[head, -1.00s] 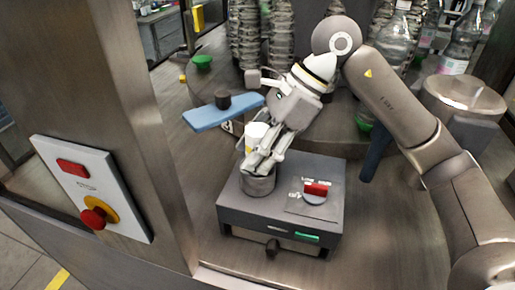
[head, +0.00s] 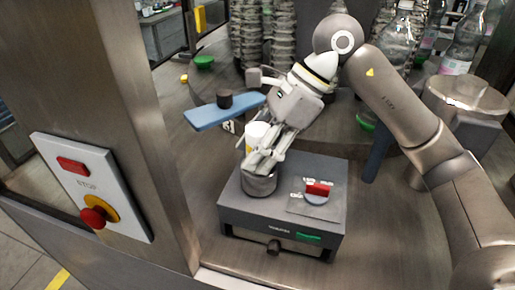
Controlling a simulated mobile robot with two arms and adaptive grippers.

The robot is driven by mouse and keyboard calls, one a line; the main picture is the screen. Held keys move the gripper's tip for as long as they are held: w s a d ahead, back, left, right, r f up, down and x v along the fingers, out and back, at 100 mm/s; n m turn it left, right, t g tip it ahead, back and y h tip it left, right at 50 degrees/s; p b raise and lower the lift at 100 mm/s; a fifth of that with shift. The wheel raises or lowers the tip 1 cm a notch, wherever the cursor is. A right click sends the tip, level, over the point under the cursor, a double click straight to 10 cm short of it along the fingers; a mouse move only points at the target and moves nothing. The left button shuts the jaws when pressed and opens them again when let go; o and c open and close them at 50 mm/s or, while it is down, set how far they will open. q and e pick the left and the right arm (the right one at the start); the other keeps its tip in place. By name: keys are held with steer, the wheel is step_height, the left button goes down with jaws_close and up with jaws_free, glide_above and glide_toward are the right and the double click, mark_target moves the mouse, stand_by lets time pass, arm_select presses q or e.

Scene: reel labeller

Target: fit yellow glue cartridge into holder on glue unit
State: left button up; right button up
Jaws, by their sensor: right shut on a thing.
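The glue unit (head: 245,208) is a dark grey box with a red switch (head: 318,188) on top and a green mark on its front. Its holder (head: 260,184) is a round grey cup at the top left. The cartridge (head: 257,132), white with a little yellow showing, stands upright at the holder, its lower part hidden by my fingers. I cannot tell how deep it sits. My right gripper (head: 262,160) is shut on the cartridge, just above the holder. My left gripper is not in view.
A blue flap (head: 215,115) with a dark knob sticks out behind the holder. A metal post with a stop panel (head: 90,188) stands at the left. Bottles (head: 464,38) and stacked reels (head: 281,40) stand behind. The metal deck right of the unit is clear.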

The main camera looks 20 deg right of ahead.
steer(key=shift+s+d+r, duration=0.1)
steer(key=shift+d+r, duration=0.05)
steer(key=shift+r, duration=0.1)
steer(key=shift+f, duration=0.2)
steer(key=shift+f+b, duration=0.15)
steer(key=shift+b, duration=0.25)
steer(key=shift+w+r, duration=0.2)
steer(key=shift+r, duration=0.15)
steer(key=shift+f, duration=0.2)
steer(key=shift+f, duration=0.2)
steer(key=shift+r, duration=0.15)
steer(key=shift+s+r, duration=0.2)
steer(key=shift+r, duration=0.1)
stand_by(0.4)
